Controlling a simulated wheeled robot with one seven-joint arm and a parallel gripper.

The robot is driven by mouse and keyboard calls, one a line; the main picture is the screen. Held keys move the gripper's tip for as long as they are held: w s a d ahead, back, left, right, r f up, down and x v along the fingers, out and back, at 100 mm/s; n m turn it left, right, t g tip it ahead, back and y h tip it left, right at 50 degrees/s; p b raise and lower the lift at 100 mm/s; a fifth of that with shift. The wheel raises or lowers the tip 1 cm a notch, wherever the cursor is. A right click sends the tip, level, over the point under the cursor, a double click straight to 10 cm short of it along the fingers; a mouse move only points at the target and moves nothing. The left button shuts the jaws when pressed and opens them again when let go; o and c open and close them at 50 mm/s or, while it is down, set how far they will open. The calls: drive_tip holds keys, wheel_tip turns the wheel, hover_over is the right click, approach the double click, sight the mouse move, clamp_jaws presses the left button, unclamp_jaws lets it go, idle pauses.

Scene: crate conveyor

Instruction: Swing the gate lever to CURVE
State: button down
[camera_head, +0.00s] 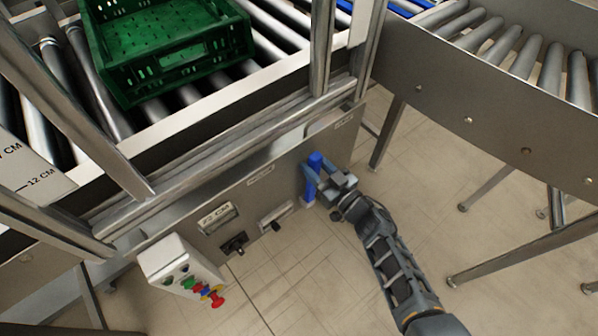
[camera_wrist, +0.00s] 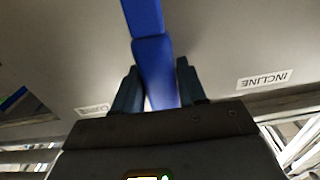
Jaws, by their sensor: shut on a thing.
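The gate lever (camera_head: 315,160) is a blue upright handle on the front of the grey metal panel, below the crate conveyor. My gripper (camera_head: 322,187) reaches it from the lower right and is shut on it. In the wrist view the blue lever (camera_wrist: 149,50) runs down between my gripper's two dark fingers (camera_wrist: 160,88). A smaller label (camera_wrist: 92,110) is to the left, partly hidden by my gripper and too small to read surely.
A green crate (camera_head: 185,83) stands on the roller conveyor (camera_head: 95,80) at the upper left. A curved roller conveyor (camera_head: 490,85) runs at the upper right on metal legs. A control box (camera_head: 172,262) with coloured buttons is at the lower left. Open tiled floor surrounds my arm.

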drive_tip(key=w+d+m, duration=0.1)
drive_tip(key=d, duration=0.1)
drive_tip(key=w+d+f+m+b, duration=0.1)
drive_tip(key=w+d+m, duration=0.1)
drive_tip(key=w+d+f+m+b, duration=0.1)
drive_tip(key=d, duration=0.1)
drive_tip(key=shift+w+d, duration=0.15)
drive_tip(key=shift+d, duration=0.05)
drive_tip(key=shift+w+d+f+m+b, duration=0.45)
drive_tip(key=shift+d+m, duration=0.15)
drive_tip(key=shift+m, duration=0.2)
drive_tip(key=shift+d, duration=0.1)
drive_tip(key=c, duration=0.7)
unclamp_jaws()
drive_tip(key=p, duration=0.2)
approach(332, 146)
drive_tip(key=shift+s+d+f, duration=0.1)
drive_tip(key=shift+s+d, duration=0.35)
drive_tip(key=shift+s, duration=0.15)
drive_tip(key=shift+s, duration=0.1)
